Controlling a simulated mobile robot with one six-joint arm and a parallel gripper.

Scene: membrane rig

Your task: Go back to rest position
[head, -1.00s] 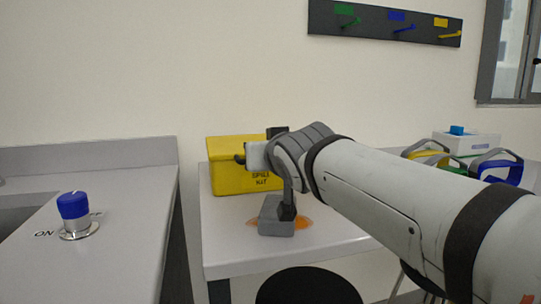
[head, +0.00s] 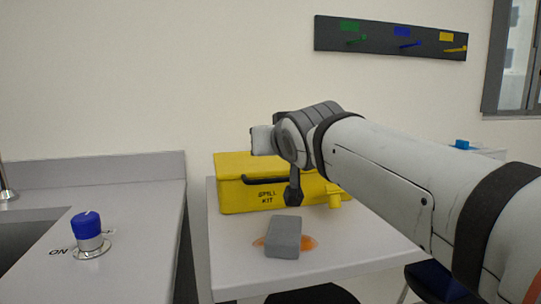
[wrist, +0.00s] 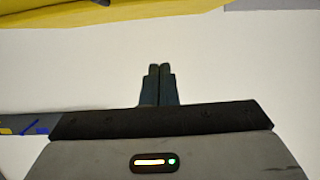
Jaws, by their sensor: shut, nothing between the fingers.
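My gripper (head: 293,190) points down in the head view, in front of the yellow spill kit box (head: 232,199). In the wrist view its two fingers (wrist: 160,68) are together with nothing between them. A grey block (head: 284,237) lies on the table, nearer than my gripper and apart from it. An orange patch (head: 310,243) shows at both sides of the block, which hides its middle.
The white table (head: 235,270) holds the box and block. A grey counter (head: 140,215) with a blue-topped knob (head: 87,229) stands at left, beyond a gap. A rack with coloured hooks (head: 380,38) is on the wall. A dark seat (head: 312,295) is below the table's front edge.

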